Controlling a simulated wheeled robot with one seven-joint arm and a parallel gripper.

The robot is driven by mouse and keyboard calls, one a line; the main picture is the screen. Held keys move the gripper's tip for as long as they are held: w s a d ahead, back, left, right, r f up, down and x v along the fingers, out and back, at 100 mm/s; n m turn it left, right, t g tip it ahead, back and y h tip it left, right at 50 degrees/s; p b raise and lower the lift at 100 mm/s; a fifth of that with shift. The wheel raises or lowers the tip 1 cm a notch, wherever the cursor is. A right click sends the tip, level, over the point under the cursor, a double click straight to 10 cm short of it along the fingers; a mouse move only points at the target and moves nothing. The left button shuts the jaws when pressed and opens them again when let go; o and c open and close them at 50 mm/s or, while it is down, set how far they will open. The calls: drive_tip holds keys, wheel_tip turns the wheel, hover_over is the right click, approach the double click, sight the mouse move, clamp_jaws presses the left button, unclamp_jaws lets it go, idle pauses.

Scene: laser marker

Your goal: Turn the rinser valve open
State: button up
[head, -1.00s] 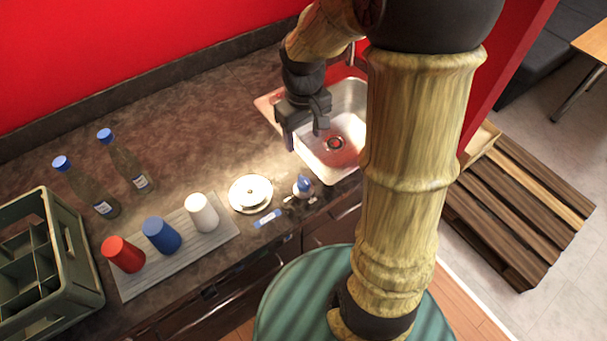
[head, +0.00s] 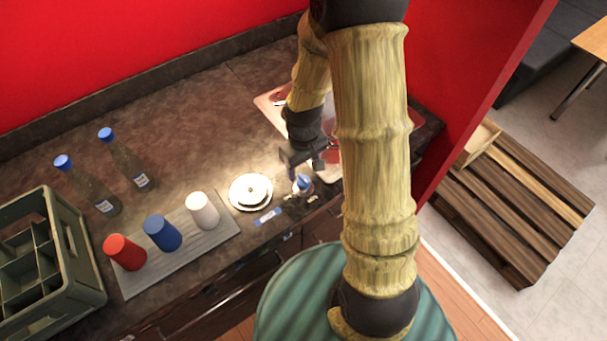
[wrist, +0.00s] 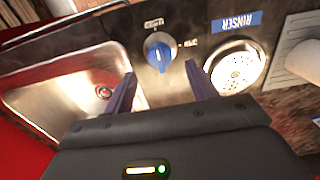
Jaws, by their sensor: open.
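The rinser valve is a blue knob (wrist: 158,52) on a round metal base at the counter's front edge, with small labels beside it. It also shows in the head view (head: 302,184), just below my gripper (head: 305,165). In the wrist view my gripper (wrist: 160,88) is open, its two dark fingers apart and empty. The knob appears ahead of the fingertips and between them; I cannot tell whether they touch it. The rinser (wrist: 237,68) is a round perforated metal disc right of the knob, under a blue RINSER label (wrist: 236,21).
A metal sink (wrist: 62,80) lies left of the knob in the wrist view. In the head view, a grey mat (head: 136,279) holds red, blue and white cups. Two blue-capped bottles (head: 130,165) and a green crate (head: 85,270) stand further left.

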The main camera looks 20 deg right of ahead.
sight(304, 178)
drive_tip(key=shift+f, duration=2.25)
drive_tip(key=c, duration=1)
